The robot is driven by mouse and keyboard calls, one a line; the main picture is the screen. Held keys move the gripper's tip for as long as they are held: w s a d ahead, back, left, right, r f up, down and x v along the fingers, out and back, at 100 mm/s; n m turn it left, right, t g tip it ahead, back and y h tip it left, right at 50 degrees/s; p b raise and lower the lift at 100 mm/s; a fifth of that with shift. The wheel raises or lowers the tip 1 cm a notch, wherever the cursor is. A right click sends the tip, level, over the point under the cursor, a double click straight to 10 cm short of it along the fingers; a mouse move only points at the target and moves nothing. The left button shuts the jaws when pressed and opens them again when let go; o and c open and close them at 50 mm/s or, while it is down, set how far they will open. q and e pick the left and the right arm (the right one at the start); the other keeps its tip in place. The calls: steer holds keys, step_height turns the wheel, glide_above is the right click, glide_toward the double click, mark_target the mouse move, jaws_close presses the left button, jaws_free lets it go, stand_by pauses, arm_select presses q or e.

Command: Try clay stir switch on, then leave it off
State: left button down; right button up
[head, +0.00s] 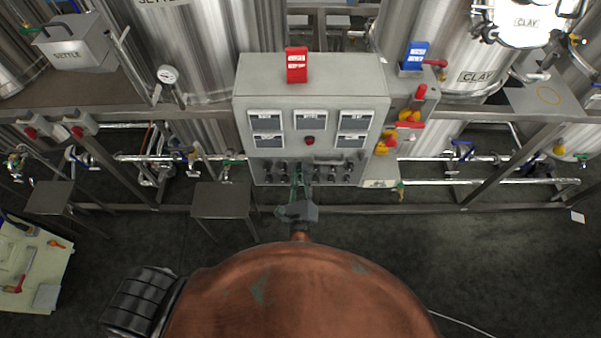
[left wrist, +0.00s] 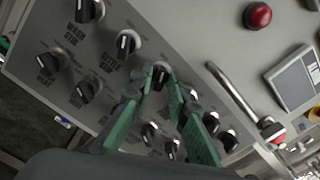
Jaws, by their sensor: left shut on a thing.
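The grey control panel (head: 311,88) stands in the middle of the head view, with rows of small black knobs along its lower face. In the left wrist view, my left gripper (left wrist: 167,85) has its green fingers on either side of a black rotary knob (left wrist: 160,72) and is shut on it. The label of this knob is hidden by the fingers; the knob beside it, up and to the left (left wrist: 127,42), appears to read SETTLE. My left gripper (head: 298,188) also shows at the panel's lower edge in the head view. My right gripper is not in view.
A metal guard bar (left wrist: 232,90) and a red button (left wrist: 257,15) are close to the knobs. The CLAY tank (head: 440,55) stands at right, and a SETTLE box (head: 75,45) at upper left. Pipes and valves run below the deck.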

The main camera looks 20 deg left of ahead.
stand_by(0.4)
arm_select(q)
steer(key=c, duration=2.1)
jaws_free()
steer(key=shift+s, duration=0.1)
steer(key=v, duration=1.1)
steer(key=shift+s+d, duration=0.2)
steer(key=shift+s, duration=0.15)
